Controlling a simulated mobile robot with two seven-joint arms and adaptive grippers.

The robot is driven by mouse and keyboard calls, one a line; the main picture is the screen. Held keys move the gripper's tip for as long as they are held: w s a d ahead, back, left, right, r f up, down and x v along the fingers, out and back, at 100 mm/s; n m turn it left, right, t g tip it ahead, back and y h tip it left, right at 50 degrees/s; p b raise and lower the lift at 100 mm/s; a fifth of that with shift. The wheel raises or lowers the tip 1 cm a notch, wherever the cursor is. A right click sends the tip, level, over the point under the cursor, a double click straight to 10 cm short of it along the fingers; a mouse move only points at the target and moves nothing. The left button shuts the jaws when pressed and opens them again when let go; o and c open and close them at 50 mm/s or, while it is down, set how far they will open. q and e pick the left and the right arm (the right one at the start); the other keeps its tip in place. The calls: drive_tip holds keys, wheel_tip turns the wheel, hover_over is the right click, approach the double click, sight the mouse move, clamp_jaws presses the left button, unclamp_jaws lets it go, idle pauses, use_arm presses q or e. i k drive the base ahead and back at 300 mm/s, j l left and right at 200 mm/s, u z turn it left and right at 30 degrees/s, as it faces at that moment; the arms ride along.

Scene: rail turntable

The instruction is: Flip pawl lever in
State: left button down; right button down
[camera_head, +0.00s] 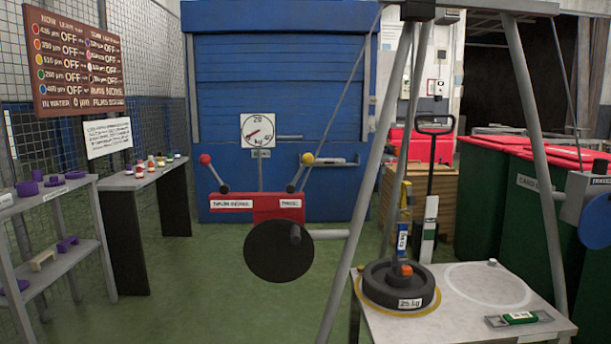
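A red box (257,213) stands in the middle of the view with two levers on top. The yellow-knobbed lever (307,159) rises above the right-hand label, which is too small to read surely but may say "pawl". It leans up and to the right. The red-knobbed lever (205,159) rises above the left-hand label and leans up and to the left. I cannot tell from this view whether the pawl is in or out. Neither of my grippers is in view.
Below the box is a black disc (279,252) with a crank handle. A dial gauge (257,131) stands behind the box. Metal frame legs (378,150) rise at right over a table (455,325) bearing a black weight (398,285). Shelves (55,195) line the left. Green floor is open at centre-left.

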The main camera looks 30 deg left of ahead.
sight(307, 158)
drive_tip(key=u, duration=1.5)
drive_tip(key=i+l, duration=0.1)
drive_tip(key=l, duration=0.25)
drive_tip(key=i+l+u, duration=0.1)
drive_tip(key=l, duration=0.25)
drive_tip(key=i+l, duration=0.1)
drive_tip(key=l, duration=0.25)
drive_tip(key=i+l, duration=0.1)
drive_tip(key=l, duration=0.3)
drive_tip(key=j+u, duration=0.05)
